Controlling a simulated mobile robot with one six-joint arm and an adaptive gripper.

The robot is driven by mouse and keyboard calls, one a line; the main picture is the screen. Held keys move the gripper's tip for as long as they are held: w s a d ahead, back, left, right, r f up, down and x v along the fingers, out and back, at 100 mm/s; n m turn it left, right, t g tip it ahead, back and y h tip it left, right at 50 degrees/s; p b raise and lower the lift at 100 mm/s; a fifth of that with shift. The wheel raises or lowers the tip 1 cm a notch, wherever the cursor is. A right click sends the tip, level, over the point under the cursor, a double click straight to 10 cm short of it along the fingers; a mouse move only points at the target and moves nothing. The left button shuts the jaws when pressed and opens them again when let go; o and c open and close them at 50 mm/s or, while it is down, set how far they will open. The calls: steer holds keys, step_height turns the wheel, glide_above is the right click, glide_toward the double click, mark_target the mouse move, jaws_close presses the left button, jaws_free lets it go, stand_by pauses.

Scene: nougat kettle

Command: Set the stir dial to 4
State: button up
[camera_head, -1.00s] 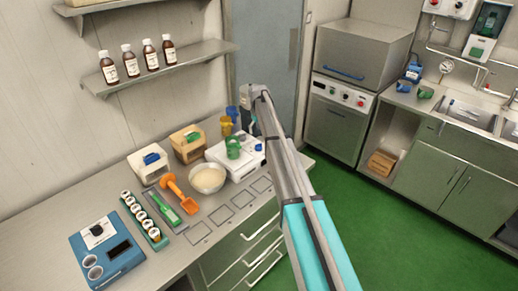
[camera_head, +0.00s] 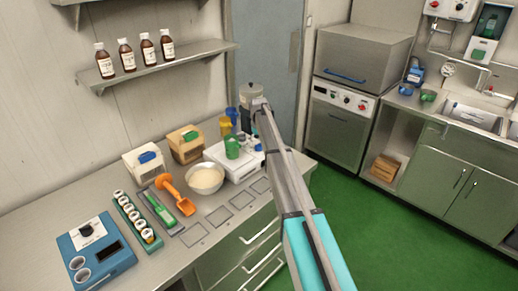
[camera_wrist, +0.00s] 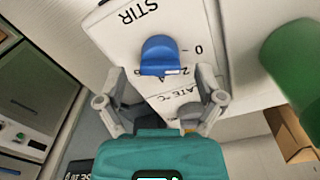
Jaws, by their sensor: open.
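The stir dial (camera_wrist: 159,52) is a blue knob on a white panel under the word STIR in the wrist view. A 0 stands at its right, with more figures below, partly covered. A white mark shows on its lower right edge; I cannot tell exactly which figure it points to. My gripper (camera_wrist: 164,76) is open, its two fingers spread on either side of the panel just below the knob, not closed on it. In the head view the white plate device (camera_head: 225,160) stands on the bench, and my arm's end partly hides the area behind it.
A green cup (camera_head: 232,147) stands on the device; a large green shape (camera_wrist: 297,60) is close at right in the wrist view. A grey knob (camera_wrist: 190,117) sits below, partly hidden.

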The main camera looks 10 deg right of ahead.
steer(key=shift+f+b, duration=0.3)
steer(key=shift+f, duration=0.25)
steer(key=c, duration=1)
steer(key=shift+d, duration=0.15)
steer(key=shift+c, duration=0.8)
